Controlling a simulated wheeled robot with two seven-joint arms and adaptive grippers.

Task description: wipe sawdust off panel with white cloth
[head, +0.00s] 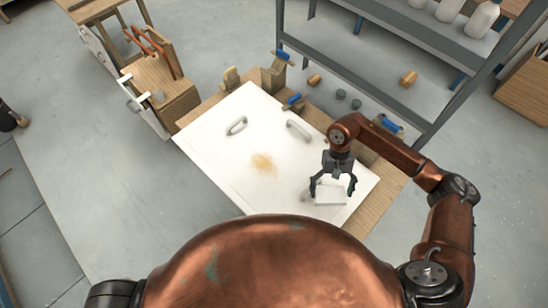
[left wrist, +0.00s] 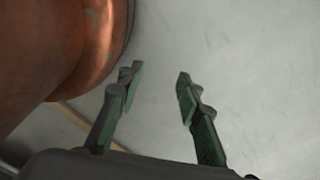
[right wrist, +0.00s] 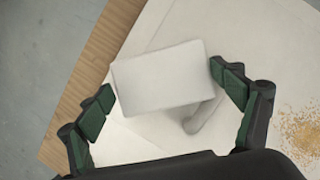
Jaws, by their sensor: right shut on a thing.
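The white panel (head: 215,150) lies flat on a wooden table. A tan patch of sawdust (head: 264,163) is near its middle and also shows at the right of the right wrist view (right wrist: 302,128). My right gripper (head: 333,188) is over the panel's right part, shut on the white cloth (head: 331,197), a folded, block-like pad. The cloth shows between its fingers in the right wrist view (right wrist: 160,85); I cannot tell whether it touches the panel. My left gripper (left wrist: 158,80) is open and empty above grey floor, outside the head view.
Pale handles (head: 236,125) (head: 299,129) stand up from the panel, and another (right wrist: 203,113) is beside the cloth. Clamps with blue parts (head: 293,100) line the table's back edge. A grey shelf (head: 385,70) stands behind, and a wooden tool box (head: 165,90) at the left.

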